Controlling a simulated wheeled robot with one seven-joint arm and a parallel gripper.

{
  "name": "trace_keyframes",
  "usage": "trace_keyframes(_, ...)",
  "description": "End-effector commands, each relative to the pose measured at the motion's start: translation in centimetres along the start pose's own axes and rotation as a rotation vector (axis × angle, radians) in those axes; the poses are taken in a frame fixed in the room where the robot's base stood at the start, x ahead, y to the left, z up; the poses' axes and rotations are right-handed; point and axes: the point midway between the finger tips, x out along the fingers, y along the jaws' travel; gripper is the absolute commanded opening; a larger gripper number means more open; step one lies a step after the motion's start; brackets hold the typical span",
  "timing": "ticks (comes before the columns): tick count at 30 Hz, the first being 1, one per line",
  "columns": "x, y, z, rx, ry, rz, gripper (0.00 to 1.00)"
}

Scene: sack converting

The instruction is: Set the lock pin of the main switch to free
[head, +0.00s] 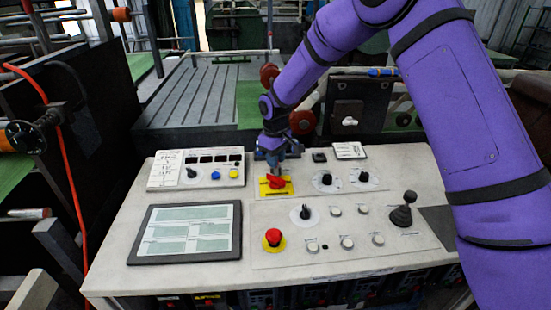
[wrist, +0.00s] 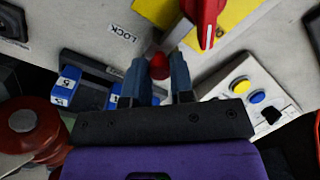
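The main switch is a red rotary handle on a yellow plate, on the console's left-centre in the head view (head: 276,182); it also shows at the top of the wrist view (wrist: 205,18). A small red knob (wrist: 159,66), which looks like the lock pin, sits between my fingertips in the wrist view. A white label reading LOCK (wrist: 121,33) is left of it. My gripper (wrist: 160,70) points down at the console just behind the red handle, and its fingers appear closed on the knob's sides. The knob's lower part is hidden, and in the head view my gripper (head: 274,168) covers it.
Blue numbered tags (wrist: 68,85) on a dark holder lie left of my fingers in the wrist view. A panel with yellow and blue buttons (head: 215,175), a screen (head: 188,233), a red emergency button (head: 273,237), several knobs and a joystick (head: 402,212) surround the switch.

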Motion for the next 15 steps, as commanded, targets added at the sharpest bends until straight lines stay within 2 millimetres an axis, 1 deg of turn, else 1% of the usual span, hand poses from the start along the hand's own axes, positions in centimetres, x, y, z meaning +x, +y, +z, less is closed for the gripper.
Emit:
trace_keyframes(4, 0.0, 0.3, -0.3, 0.001, 0.001, 0.000, 0.00)
trace_keyframes(10, 0.0, 1.9, -2.0, 0.001, 0.001, 0.000, 0.00)
trace_keyframes(15, -0.1, 2.3, -2.4, 0.000, 0.003, 0.001, 0.00)
